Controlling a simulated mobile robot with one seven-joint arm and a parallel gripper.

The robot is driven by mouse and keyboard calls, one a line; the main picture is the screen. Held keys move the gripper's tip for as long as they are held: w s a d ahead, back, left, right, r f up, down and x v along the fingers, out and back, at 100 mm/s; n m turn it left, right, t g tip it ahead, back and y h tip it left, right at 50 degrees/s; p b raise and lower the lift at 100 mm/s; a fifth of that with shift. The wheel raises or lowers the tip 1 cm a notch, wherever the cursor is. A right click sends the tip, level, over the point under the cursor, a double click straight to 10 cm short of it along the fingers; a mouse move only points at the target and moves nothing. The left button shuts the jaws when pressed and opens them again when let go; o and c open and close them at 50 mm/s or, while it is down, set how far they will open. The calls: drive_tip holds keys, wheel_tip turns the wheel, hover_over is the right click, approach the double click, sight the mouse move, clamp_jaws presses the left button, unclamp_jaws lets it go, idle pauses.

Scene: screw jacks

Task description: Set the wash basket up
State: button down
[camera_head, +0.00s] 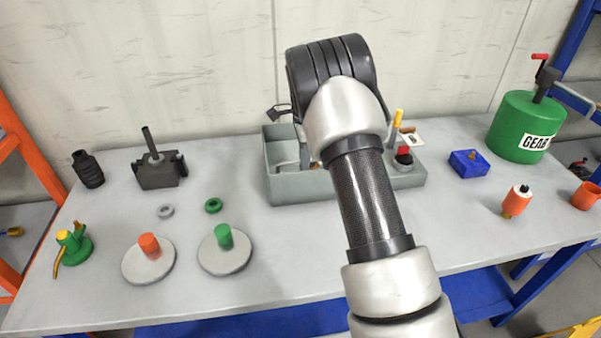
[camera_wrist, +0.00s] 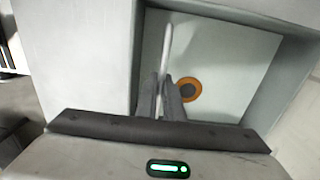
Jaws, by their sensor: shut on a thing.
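A grey open tank (camera_head: 305,190) stands at the back middle of the table. In the wrist view its pale floor and walls (camera_wrist: 232,60) surround my gripper (camera_wrist: 170,92). The fingers are shut on a thin light-grey bar or plate (camera_wrist: 167,45), seen nearly edge-on. I cannot tell whether it is part of the wash basket. An orange ring with a dark middle (camera_wrist: 188,89) shows on the tank floor, just right of the fingers. In the head view my arm hides the gripper and much of the tank's inside.
On the tank's right end are a red-topped black part (camera_head: 403,157) and a yellow handle (camera_head: 397,118). A blue block (camera_head: 468,162) and a green drum (camera_head: 527,127) stand to the right. Two round plates (camera_head: 148,265) (camera_head: 225,257) lie front left. The table's front middle is clear.

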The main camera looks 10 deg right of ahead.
drive_tip(key=shift+r, duration=0.3)
drive_tip(key=shift+w+r+p, duration=0.2)
drive_tip(key=shift+r+p, duration=0.25)
drive_tip(key=shift+p, duration=0.05)
drive_tip(key=shift+r+p, duration=1.95)
drive_tip(key=shift+r, duration=1)
drive_tip(key=c, duration=1.7)
unclamp_jaws()
drive_tip(key=shift+s, duration=0.1)
drive_tip(key=shift+f, duration=0.25)
drive_tip(key=shift+s+r+p, duration=0.1)
drive_tip(key=shift+r+p, duration=2.25)
drive_tip(key=shift+r, duration=2.55)
